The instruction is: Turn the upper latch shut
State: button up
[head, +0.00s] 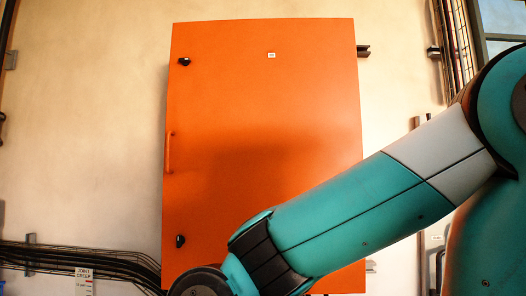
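The orange cabinet door (262,110) is in the middle of the head view and looks closed. The upper latch (184,62) is a small black knob near the door's top left corner. Its exact turn is too small to tell. A lower latch (180,241), also black, sits near the bottom left. An orange handle (169,152) is on the left edge between them. My teal and grey arm crosses the lower right of the door. My gripper is out of the picture, below the bottom edge.
Black cables (80,262) run along the wall at the lower left, with a white tag (83,280) hanging there. Pipes (458,45) and a window (503,18) are at the upper right. The space before the upper latch is clear.

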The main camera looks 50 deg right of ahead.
aim_at(185, 61)
jog(key=k, duration=0.55)
jog(key=u, duration=0.65)
jog(key=i, duration=1.55)
jog(key=z, duration=0.75)
